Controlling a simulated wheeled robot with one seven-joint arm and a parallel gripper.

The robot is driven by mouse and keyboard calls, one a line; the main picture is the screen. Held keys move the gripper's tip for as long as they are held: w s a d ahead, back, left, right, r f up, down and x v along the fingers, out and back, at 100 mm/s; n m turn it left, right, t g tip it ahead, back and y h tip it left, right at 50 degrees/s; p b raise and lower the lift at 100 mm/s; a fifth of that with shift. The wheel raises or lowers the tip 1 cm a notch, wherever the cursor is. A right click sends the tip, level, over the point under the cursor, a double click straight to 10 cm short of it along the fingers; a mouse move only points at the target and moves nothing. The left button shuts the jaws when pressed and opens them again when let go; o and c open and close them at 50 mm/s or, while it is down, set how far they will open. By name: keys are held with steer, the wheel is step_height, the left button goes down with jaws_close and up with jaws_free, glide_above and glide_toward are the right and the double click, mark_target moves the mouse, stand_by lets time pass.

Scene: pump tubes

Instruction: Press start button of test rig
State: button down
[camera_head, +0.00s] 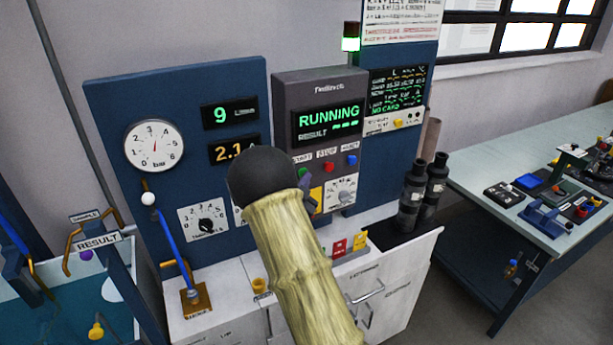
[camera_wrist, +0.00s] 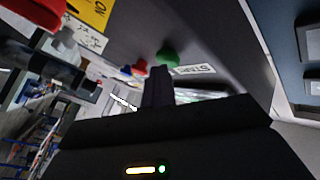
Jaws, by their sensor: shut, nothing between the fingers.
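The test rig (camera_head: 290,95) has a display (camera_head: 329,122) that reads RUNNING, with dashes after RESULT. Below it are START, STOP and RESET labels. The red button (camera_head: 329,166) and blue button (camera_head: 351,160) show in the head view. The green start button (camera_wrist: 167,58) shows in the wrist view beside its START label (camera_wrist: 195,70). My gripper (camera_wrist: 158,72) is shut and empty, its tips close to the green button. I cannot tell if they touch it. In the head view my gripper (camera_head: 307,186) is partly hidden behind my arm.
A blue panel on the left carries a pressure gauge (camera_head: 154,145) and number displays. A bench (camera_head: 480,165) with small parts is at right.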

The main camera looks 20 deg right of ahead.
steer(key=s+b, duration=0.2)
steer(key=s, duration=0.3)
steer(key=shift+s+d, duration=0.1)
steer(key=shift+s, duration=0.15)
steer(key=shift+f, duration=0.1)
stand_by(0.8)
steer(key=s+a+f+n+g+y, duration=0.2)
steer(key=s+a+f+n+y, duration=0.15)
steer(key=a+y, duration=0.25)
steer(key=s+a+f+n+g+y, duration=0.3)
steer(key=s+a+n+y, duration=0.1)
steer(key=a+n+y, duration=0.15)
steer(key=s+a+n+g+y, duration=0.1)
steer(key=s+a+n+g, duration=0.1)
steer(key=s, duration=0.6)
steer(key=s+a+f+n+g+y, duration=0.1)
steer(key=s+a+n+g, duration=0.2)
steer(key=s, duration=0.6)
steer(key=shift+s+n+g, duration=0.15)
steer(key=shift+n+g, duration=0.75)
steer(key=shift+n, duration=0.1)
